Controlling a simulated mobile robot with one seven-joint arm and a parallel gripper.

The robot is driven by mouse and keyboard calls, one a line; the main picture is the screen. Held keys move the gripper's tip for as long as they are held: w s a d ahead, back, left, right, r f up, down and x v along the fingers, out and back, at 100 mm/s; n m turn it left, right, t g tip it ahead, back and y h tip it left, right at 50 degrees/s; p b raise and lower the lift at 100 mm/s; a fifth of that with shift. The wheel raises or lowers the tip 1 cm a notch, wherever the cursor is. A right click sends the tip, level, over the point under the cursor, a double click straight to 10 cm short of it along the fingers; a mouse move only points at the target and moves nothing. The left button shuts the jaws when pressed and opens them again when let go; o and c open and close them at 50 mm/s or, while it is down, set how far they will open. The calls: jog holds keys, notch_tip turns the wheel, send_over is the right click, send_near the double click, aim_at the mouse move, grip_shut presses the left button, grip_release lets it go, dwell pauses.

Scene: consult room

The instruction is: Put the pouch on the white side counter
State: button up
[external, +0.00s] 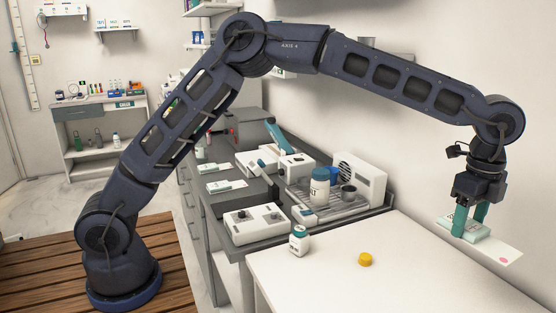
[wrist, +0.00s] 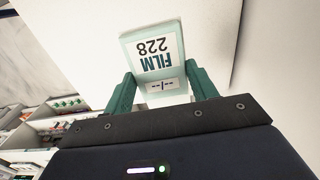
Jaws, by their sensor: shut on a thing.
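The pouch (wrist: 155,55), a flat teal and white packet marked "FILM 228", is between the two green fingers of my gripper (wrist: 160,92) in the wrist view. In the external view my gripper (external: 470,222) points down at the far right, shut on the pouch (external: 485,231). The fingers hide part of it there. The white side counter (external: 310,278) fills the lower middle of the external view. The gripper appears above and to the right of the counter's visible top; the exact height is unclear.
A yellow cap-like thing (external: 365,260) and a white bottle (external: 299,241) stand on the counter. A grey worktop with devices and a tray (external: 353,207) adjoins. The counter's front is clear.

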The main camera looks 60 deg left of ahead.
aim_at(441, 299)
jog(key=shift+w+a+f, duration=0.2)
jog(key=shift+w+a, duration=0.1)
notch_tip(441, 299, down, 20)
jog(key=shift+w+a+r, duration=0.1)
dwell(0.3)
jog(key=shift+f, duration=0.2)
jog(key=o, duration=1)
jog(key=shift+r, duration=0.1)
